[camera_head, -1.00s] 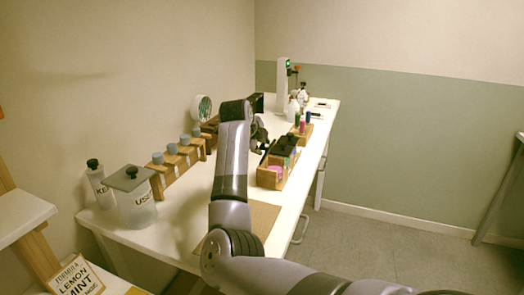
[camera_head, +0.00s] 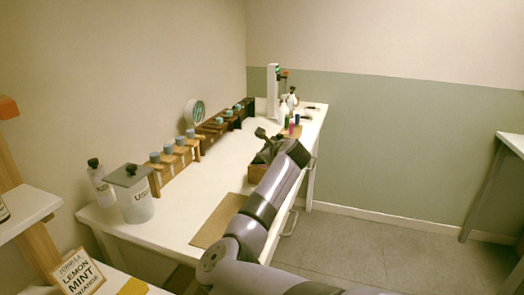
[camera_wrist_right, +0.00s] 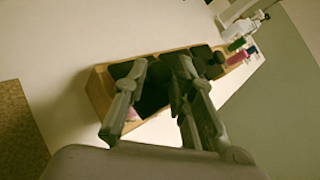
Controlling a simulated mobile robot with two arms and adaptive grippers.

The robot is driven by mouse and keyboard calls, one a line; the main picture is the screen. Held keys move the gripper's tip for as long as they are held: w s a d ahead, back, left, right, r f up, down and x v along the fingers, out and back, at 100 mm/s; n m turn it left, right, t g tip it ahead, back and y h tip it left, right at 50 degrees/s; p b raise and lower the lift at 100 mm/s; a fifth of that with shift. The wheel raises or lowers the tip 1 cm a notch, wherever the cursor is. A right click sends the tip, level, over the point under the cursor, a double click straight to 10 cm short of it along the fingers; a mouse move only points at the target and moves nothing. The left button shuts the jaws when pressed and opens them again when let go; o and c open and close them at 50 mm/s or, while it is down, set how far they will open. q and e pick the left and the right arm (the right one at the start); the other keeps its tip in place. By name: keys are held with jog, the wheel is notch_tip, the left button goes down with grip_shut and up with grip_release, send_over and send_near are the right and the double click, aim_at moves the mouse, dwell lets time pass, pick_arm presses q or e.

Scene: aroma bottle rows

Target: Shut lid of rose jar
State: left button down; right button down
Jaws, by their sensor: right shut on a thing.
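The wooden box (camera_head: 257,174) stands on the white table, mostly hidden behind my right arm in the head view. In the right wrist view the box (camera_wrist_right: 101,97) holds dark lids and a bit of pink (camera_wrist_right: 132,115) at its near end, which may be the rose jar; no label is readable. My right gripper (camera_wrist_right: 161,68) is over the box, its fingers around something dark, apparently a black lid (camera_wrist_right: 154,90); the fingers hide most of it. In the head view the right gripper (camera_head: 265,147) is at the box. My left gripper is out of view.
A brown mat (camera_head: 219,220) lies in front of the box. Racks with grey-topped bottles (camera_head: 172,160) line the wall. Small coloured bottles (camera_head: 291,128) stand beyond the box. The table's middle is clear.

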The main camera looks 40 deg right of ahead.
jog(key=shift+s+d+f+m+t+b, duration=0.15)
jog(key=shift+s+f+m+t+b, duration=0.15)
jog(key=shift+f+m+t, duration=0.3)
jog(key=shift+s+t, duration=0.1)
jog(key=shift+t, duration=0.2)
jog(key=shift+f, duration=0.1)
jog(key=c, duration=1.3)
grip_release()
jog(key=shift+d, duration=0.1)
jog(key=shift+c, duration=0.2)
jog(key=shift+s, duration=0.1)
jog(key=v, duration=1.2)
jog(key=shift+f, duration=0.15)
